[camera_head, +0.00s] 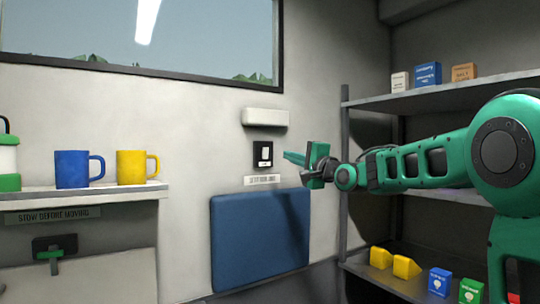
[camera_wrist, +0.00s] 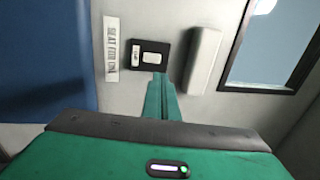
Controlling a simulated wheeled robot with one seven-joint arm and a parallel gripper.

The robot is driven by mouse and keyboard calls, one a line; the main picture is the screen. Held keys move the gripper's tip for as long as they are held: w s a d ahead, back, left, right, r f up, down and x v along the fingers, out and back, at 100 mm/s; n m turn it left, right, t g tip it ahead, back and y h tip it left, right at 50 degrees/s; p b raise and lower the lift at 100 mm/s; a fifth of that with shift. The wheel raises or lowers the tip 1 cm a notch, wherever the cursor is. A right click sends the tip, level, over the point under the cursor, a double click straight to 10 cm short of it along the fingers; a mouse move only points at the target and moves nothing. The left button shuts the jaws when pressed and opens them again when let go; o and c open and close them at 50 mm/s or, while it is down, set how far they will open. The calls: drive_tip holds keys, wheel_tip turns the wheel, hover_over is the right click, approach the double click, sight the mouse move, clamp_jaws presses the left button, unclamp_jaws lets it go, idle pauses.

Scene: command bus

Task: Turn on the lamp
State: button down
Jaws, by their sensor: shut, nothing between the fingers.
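The lamp (camera_head: 265,117) is a white box-shaped fixture on the wall; it shows no clear glow. It also shows in the wrist view (camera_wrist: 205,58). Below it is a black switch plate (camera_head: 257,161) with a white rocker (camera_head: 265,153). In the wrist view the black plate (camera_wrist: 163,47) and white rocker (camera_wrist: 151,58) lie just beyond my fingertips. My gripper (camera_head: 287,156) is shut and empty, its green fingers pointing at the switch from the right. The fingertips (camera_wrist: 158,78) are close to the plate; I cannot tell whether they touch it.
A white label strip (camera_head: 262,180) is under the switch, above a blue wall panel (camera_head: 258,240). A shelf (camera_head: 85,194) at left holds a blue mug (camera_head: 72,169) and a yellow mug (camera_head: 131,167). A metal rack (camera_head: 440,97) with small boxes stands at right.

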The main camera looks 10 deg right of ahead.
approach(265, 147)
drive_tip(key=x, duration=0.5)
drive_tip(key=shift+w+d, duration=0.1)
drive_tip(key=shift+w, duration=0.25)
drive_tip(key=shift+w+r, duration=0.15)
drive_tip(key=shift+w, duration=0.05)
drive_tip(key=shift+s, duration=0.15)
drive_tip(key=shift+s, duration=0.3)
drive_tip(key=s+d+r, duration=0.2)
drive_tip(key=s+d, duration=0.2)
drive_tip(key=s, duration=0.8)
